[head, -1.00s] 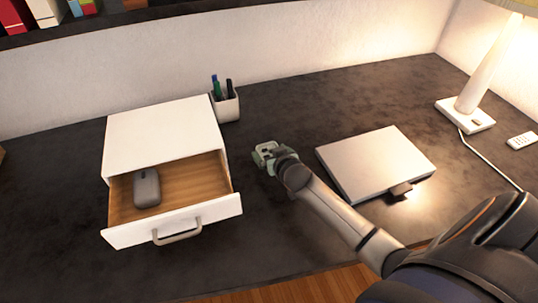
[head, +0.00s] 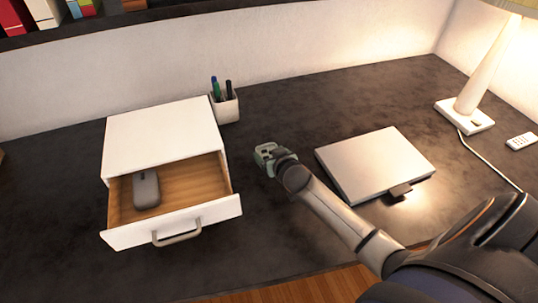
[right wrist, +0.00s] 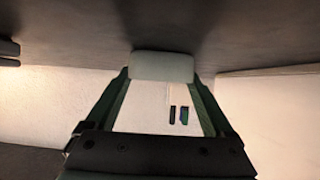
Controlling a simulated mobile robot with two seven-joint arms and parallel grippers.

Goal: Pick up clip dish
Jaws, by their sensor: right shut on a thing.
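The clip dish (head: 263,148) looks like a small pale grey-green piece at the tip of my right gripper (head: 271,157), between the drawer unit and the laptop. In the right wrist view the pale rounded block of the dish (right wrist: 163,66) sits between the two fingers of the right gripper (right wrist: 163,85), which are shut on it. The fingers and wrist hide part of the dish in the head view. I cannot tell whether it touches the desk. My left gripper is not in view.
A white drawer unit (head: 160,135) stands left, its drawer open with a grey mouse (head: 146,188) inside. A pen cup (head: 226,107) stands behind. A closed laptop (head: 375,162) lies right, with a lamp (head: 465,115) and remote (head: 521,141) beyond. The desk between is bare.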

